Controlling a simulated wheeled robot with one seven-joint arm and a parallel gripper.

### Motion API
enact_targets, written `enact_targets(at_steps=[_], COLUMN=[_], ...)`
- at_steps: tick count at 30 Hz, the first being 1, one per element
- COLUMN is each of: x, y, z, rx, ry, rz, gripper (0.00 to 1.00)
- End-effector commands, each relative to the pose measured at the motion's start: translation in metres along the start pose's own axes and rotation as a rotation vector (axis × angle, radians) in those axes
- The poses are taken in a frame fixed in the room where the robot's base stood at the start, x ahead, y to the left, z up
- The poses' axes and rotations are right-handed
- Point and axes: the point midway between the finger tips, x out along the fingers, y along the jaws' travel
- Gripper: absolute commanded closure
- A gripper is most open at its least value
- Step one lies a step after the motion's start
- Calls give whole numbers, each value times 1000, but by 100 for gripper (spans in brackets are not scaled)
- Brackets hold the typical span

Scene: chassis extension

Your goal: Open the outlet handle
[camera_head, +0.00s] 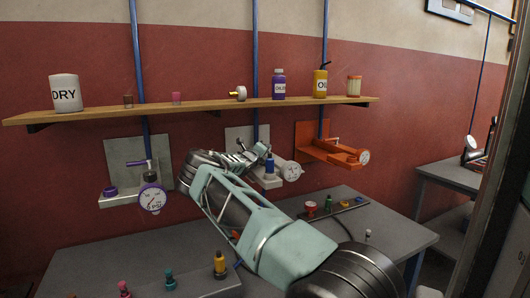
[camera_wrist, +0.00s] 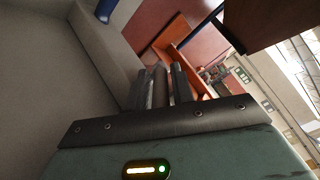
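Three wall outlets with round gauges stand below the shelf: one with a purple handle (camera_head: 136,163) at the left, a whitish one (camera_head: 272,180) in the middle, and an orange one (camera_head: 335,152) at the right. The middle outlet has a blue part (camera_head: 269,163) on top. My gripper (camera_head: 250,152) is at the middle outlet, beside that blue part, and my arm hides some of the outlet. In the wrist view my dark fingers (camera_wrist: 162,86) look close together beside a large pale grey surface. Whether a handle is between them is unclear. Orange panels (camera_wrist: 178,40) show beyond.
A wooden shelf (camera_head: 200,106) above holds a white DRY canister (camera_head: 65,94), bottles and small jars. The grey table (camera_head: 130,262) below holds small colored pieces. Blue vertical pipes (camera_head: 137,60) run down the wall. A second table (camera_head: 455,178) stands at the right.

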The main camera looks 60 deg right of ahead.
Motion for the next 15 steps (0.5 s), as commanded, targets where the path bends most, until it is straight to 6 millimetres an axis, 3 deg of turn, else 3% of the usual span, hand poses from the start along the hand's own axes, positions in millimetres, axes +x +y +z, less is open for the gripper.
enact_targets(at_steps=[5, 15], x=[0, 0], y=[-13, -66], z=[8, 43], rx=[5, 6], ry=[-1, -1], rz=[-3, -3], gripper=[76, 76])
